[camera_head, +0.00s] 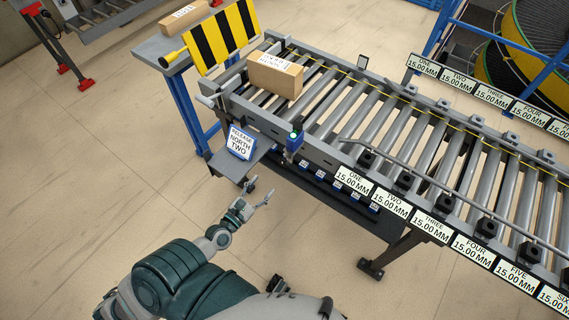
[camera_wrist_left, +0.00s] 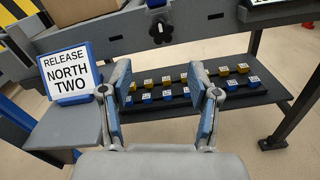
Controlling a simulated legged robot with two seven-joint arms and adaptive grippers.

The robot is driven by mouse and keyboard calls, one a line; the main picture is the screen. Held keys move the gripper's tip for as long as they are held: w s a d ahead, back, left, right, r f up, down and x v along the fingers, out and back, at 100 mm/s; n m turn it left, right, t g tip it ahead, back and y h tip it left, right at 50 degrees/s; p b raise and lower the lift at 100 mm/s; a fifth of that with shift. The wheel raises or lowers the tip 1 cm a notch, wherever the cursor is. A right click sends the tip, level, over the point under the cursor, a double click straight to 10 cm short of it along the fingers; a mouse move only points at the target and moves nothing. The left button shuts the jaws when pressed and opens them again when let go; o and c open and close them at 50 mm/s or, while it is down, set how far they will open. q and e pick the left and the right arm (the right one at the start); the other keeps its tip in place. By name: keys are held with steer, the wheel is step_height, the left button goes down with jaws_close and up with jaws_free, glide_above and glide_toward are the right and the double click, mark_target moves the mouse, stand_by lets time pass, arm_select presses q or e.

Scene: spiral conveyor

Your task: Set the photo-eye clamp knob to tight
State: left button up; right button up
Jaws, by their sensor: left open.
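The photo-eye (camera_head: 294,143) is a blue block with a lit green top on the near side rail of the roller conveyor. In the left wrist view its lower part (camera_wrist_left: 156,3) shows at the top edge. A black clamp knob (camera_wrist_left: 160,33) with a pale mark sits just below it; its setting cannot be read. My left gripper (camera_head: 260,190) is open and empty, in front of and below the photo-eye, apart from it. In the left wrist view its two fingers (camera_wrist_left: 160,78) stand wide apart, below the knob.
A "RELEASE NORTH TWO" sign (camera_head: 241,142) stands on a small grey shelf (camera_head: 238,165) left of my gripper. A lower shelf (camera_wrist_left: 225,98) holds several small blue and yellow blocks. A cardboard box (camera_head: 275,76) rests on the rollers. The floor before the conveyor is clear.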

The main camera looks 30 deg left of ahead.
mark_target(283, 164)
arm_select(q)
steer(key=w+p, duration=0.1)
steer(key=w, duration=0.5)
steer(key=shift+w+r, duration=0.15)
steer(key=shift+w, duration=0.15)
steer(key=w, duration=0.1)
steer(key=w+d, duration=0.1)
steer(key=w, duration=0.1)
steer(key=w+d, duration=0.1)
steer(key=w, duration=0.1)
steer(key=shift+w+a, duration=0.1)
steer(key=shift+w, duration=0.05)
steer(key=shift+a, duration=0.5)
steer(key=shift+f, duration=0.2)
steer(key=c, duration=1)
steer(key=shift+d+r, duration=0.1)
steer(key=shift+d, duration=0.1)
steer(key=shift+c, duration=0.8)
steer(key=shift+d+r+p, duration=0.1)
steer(key=shift+p, duration=0.2)
arm_select(e)
steer(key=s+f, duration=0.1)
steer(key=s+d+f, duration=0.1)
steer(key=s+f, duration=0.1)
steer(key=shift+s+f, duration=0.15)
steer(key=shift+s, duration=0.1)
